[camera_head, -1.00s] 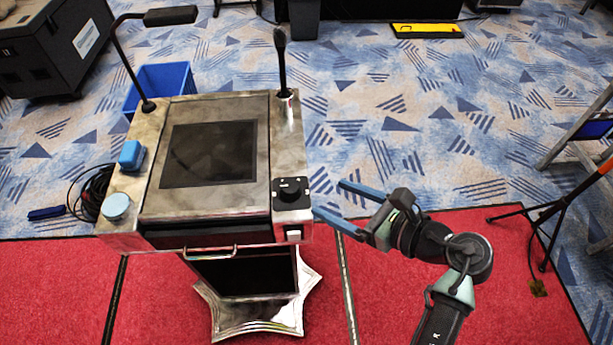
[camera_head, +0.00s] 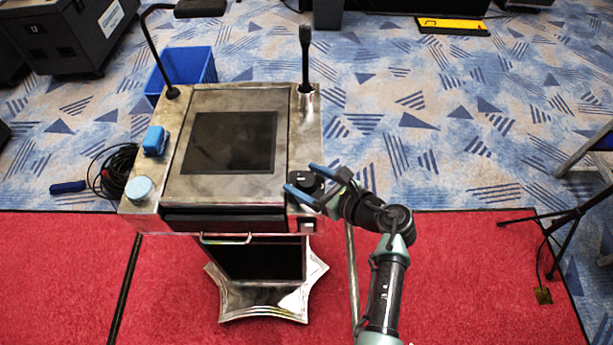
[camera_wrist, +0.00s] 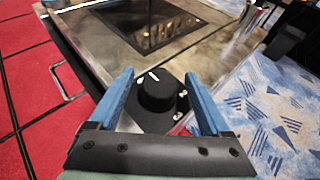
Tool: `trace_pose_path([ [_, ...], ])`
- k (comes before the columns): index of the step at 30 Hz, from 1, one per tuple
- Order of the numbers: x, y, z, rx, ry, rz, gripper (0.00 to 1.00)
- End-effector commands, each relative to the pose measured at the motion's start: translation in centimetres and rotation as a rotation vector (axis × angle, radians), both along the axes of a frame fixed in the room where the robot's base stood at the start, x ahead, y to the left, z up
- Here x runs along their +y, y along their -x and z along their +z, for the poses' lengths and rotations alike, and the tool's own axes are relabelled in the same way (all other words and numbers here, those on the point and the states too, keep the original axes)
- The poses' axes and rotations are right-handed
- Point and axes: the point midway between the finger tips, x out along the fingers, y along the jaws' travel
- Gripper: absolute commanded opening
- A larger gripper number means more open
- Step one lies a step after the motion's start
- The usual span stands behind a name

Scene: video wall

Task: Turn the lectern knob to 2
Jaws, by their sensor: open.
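The metal lectern (camera_head: 240,100) stands in the middle of the head view with a dark screen (camera_head: 230,142) on its top. The black knob (camera_wrist: 157,95) sits on a dark plate at the lectern's right front corner. White marks show on the plate, too small to read as numbers. My gripper (camera_head: 300,179) is open at that corner, its blue fingers on either side of the knob. In the wrist view, my open gripper (camera_wrist: 160,95) has the knob between its fingers, with gaps on both sides. In the head view the fingers partly hide the knob.
A microphone (camera_head: 305,55) stands at the lectern's back right. A blue box (camera_head: 155,141) and a light-blue round item (camera_head: 139,188) sit on its left side. A blue bin (camera_head: 190,68) is behind. Tripod legs (camera_head: 565,215) stand at far right. Red carpet in front is clear.

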Motion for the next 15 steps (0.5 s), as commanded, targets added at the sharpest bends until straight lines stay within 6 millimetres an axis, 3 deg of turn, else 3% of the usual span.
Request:
trace_pose_path([
  [7, 0.03, -0.05, 0.00, 0.000, 0.000, 0.000, 0.82],
  [15, 0.02, -0.03, 0.01, 0.000, 0.000, 0.000, 0.33],
])
